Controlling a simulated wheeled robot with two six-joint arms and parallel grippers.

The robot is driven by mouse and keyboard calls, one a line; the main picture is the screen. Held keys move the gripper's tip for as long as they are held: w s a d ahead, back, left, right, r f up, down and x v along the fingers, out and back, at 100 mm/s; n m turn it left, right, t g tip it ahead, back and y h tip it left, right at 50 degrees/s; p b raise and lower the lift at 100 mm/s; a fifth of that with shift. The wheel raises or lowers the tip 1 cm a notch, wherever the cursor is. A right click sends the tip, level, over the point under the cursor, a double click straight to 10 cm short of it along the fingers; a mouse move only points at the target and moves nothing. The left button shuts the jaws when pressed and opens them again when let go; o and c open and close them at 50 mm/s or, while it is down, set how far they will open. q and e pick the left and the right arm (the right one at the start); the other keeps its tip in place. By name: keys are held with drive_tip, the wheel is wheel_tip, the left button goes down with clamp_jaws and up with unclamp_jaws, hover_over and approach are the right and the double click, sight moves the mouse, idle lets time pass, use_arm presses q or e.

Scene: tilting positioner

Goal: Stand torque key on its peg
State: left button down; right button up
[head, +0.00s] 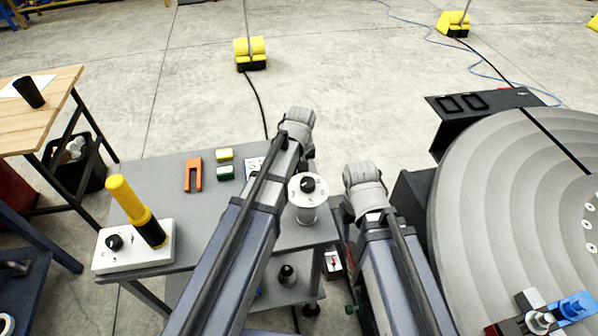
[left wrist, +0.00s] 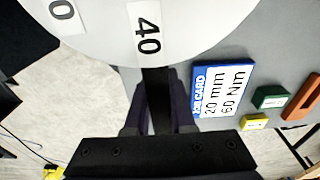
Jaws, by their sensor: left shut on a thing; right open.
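The torque key appears to be the piece with a round white dial (head: 308,190), a black knob on top and a pale cylinder below. In the left wrist view its dial (left wrist: 95,25) fills the top, with marks 0 and 40. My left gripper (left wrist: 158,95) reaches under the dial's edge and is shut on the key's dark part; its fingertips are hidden. The key looks upright at the cart's right end. I cannot tell whether its foot touches anything, and I cannot make out the peg. My right gripper (head: 347,212) is open, right of the cart, mostly hidden by its wrist.
The grey cart (head: 165,178) bears a job card (left wrist: 222,90), green (head: 225,173) and yellow (head: 224,154) blocks, an orange fork-shaped piece (head: 193,175) and a white box (head: 135,258) with a tall yellow-black handle (head: 125,198). The big round positioner plate (head: 490,190) stands right.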

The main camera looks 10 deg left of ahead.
use_arm(q)
drive_tip(key=shift+c, duration=1)
unclamp_jaws()
drive_tip(key=shift+r, duration=0.1)
wheel_tip(320, 180, up, 7)
drive_tip(key=p, duration=0.7)
drive_tip(key=shift+s+d, duration=0.1)
drive_tip(key=shift+s, duration=0.05)
